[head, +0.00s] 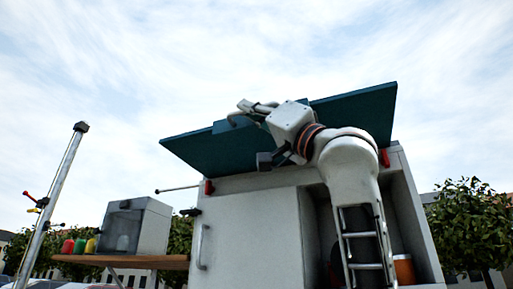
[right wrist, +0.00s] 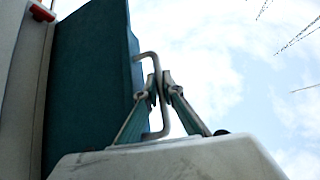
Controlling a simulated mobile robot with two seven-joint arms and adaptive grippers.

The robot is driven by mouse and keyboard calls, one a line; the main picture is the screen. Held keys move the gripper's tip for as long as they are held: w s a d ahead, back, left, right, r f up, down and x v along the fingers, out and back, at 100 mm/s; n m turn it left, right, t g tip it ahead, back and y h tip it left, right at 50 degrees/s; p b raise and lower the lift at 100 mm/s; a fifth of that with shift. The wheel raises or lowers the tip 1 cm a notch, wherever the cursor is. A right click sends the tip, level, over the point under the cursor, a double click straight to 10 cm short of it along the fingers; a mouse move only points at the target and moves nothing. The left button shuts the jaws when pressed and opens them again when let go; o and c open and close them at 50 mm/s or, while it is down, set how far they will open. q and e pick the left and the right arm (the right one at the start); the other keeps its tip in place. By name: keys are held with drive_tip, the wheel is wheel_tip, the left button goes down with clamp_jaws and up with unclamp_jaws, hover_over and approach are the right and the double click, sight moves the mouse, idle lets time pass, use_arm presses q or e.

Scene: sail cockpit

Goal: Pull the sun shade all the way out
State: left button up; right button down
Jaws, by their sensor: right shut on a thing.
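The sun shade (head: 355,108) is a teal panel reaching out from the top of the white cabinet, tilted against the sky. In the right wrist view the shade (right wrist: 90,80) stands at the left, with a bent grey metal handle (right wrist: 164,118) on its edge. My right gripper (head: 252,108) is at the shade's front edge and hides part of it. In the right wrist view, the fingertips of my right gripper (right wrist: 158,88) are closed around the handle's bar. My left gripper is not in view.
The white cabinet (head: 250,235) stands under the shade, with a closed door on the left and open shelves on the right. A wooden side table (head: 125,261) holds a grey box (head: 135,226) and several coloured bottles. A pole (head: 50,205) stands far left. The sky side is clear.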

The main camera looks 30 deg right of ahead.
drive_tip(key=shift+s+a, duration=0.2)
drive_tip(key=shift+a, duration=0.2)
drive_tip(key=c, duration=2.4)
unclamp_jaws()
drive_tip(key=shift+c, duration=0.2)
drive_tip(key=shift+s, duration=0.1)
drive_tip(key=shift+s, duration=0.1)
drive_tip(key=v, duration=1.2)
